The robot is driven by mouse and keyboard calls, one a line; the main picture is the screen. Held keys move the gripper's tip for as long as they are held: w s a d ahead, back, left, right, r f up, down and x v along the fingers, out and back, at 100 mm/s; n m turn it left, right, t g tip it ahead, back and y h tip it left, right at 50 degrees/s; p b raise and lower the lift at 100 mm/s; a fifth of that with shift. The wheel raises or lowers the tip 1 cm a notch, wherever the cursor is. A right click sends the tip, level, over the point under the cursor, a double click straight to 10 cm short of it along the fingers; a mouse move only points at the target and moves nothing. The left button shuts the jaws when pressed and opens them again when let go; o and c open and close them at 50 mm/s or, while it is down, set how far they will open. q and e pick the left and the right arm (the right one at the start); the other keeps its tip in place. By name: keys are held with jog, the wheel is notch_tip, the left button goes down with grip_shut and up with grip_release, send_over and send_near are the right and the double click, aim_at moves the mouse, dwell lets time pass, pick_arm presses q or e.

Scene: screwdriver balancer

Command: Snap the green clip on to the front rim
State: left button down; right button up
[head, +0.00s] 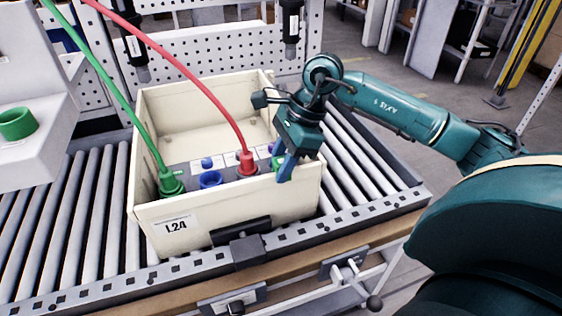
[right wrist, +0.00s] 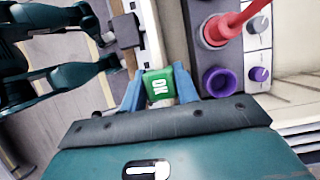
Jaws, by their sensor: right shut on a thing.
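My right gripper (head: 283,172) is at the front rim (head: 225,192) of the cream crate, near its right corner. Its blue fingers are shut on the green clip (right wrist: 158,86), which has white lettering. In the head view a small part of the clip (head: 278,162) shows beside the fingers. In the right wrist view the clip lines up with the pale rim strip (right wrist: 148,32) and appears to touch or overlap it. The fingers hide its sides, and I cannot tell whether it is seated. My left gripper is not in view.
The crate, labelled L2A (head: 176,225), stands on a roller conveyor (head: 60,240). Inside it are a green plug (head: 170,183) and a red plug (head: 247,164) with hoses, a blue socket (head: 210,180) and knobs. Black tools (head: 291,22) hang above the back.

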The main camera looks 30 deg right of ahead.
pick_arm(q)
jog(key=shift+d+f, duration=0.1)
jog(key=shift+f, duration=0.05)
pick_arm(e)
jog(key=shift+f, duration=0.3)
dwell(0.4)
pick_arm(q)
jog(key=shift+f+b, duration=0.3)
jog(key=shift+b, duration=0.15)
pick_arm(e)
jog(key=o, duration=1.2)
jog(key=shift+d+r, duration=0.25)
jog(key=shift+r, duration=0.2)
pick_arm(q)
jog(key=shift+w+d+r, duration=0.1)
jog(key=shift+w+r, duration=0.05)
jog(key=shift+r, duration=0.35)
pick_arm(e)
jog(key=v, duration=1.2)
jog(key=shift+s, duration=0.1)
